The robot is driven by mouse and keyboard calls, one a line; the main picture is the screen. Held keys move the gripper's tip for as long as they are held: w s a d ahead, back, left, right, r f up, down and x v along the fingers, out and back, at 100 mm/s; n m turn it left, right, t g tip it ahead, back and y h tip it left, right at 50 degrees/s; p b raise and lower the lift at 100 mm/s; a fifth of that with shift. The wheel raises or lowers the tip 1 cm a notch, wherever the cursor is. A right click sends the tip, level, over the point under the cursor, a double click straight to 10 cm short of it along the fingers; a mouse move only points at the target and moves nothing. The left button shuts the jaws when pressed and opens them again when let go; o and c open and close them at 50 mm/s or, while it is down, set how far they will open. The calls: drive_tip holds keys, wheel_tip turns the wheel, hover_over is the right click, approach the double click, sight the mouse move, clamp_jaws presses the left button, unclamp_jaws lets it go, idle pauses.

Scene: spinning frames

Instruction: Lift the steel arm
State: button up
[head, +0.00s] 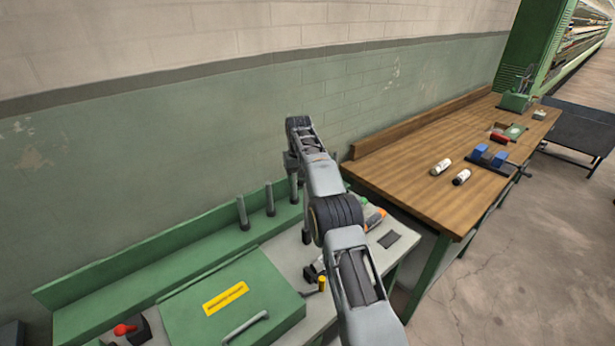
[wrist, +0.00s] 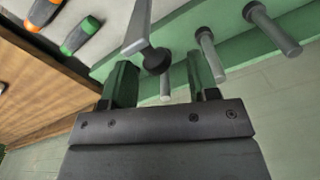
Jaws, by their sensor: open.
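The steel arm (wrist: 137,26) shows in the wrist view as a flat grey bar coming down from the top edge. A round black piece (wrist: 157,61) sits at its lower end. My gripper (wrist: 160,66) is open, its two dark green fingers apart. The black piece appears between the fingertips in the picture; I cannot tell how far beyond them it is. Nothing is held. In the head view my own arm reaches over the grey bench and covers part of it, and I cannot make out the steel arm or the fingertips clearly there.
Grey pegs (head: 243,213) stand along the green back ledge (head: 130,275). A green lidded box (head: 215,312) is at the left. Orange-handled (head: 376,218) and green-handled tools lie at the right. A wooden table (head: 410,190) with white cylinders (head: 441,167) adjoins. The wall is close behind.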

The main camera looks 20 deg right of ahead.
drive_tip(key=s+r+b, duration=0.9)
drive_tip(key=s+r, duration=0.2)
drive_tip(key=s, duration=0.3)
drive_tip(key=shift+a, duration=0.45)
wheel_tip(320, 180, down, 6)
drive_tip(key=s+a+f+t, duration=0.1)
drive_tip(key=s+f, duration=0.3)
drive_tip(key=s, duration=0.8)
drive_tip(key=s+a+f+t, duration=0.2)
drive_tip(key=s+f+t, duration=0.1)
drive_tip(key=s, duration=0.9)
drive_tip(key=shift+f, duration=0.65)
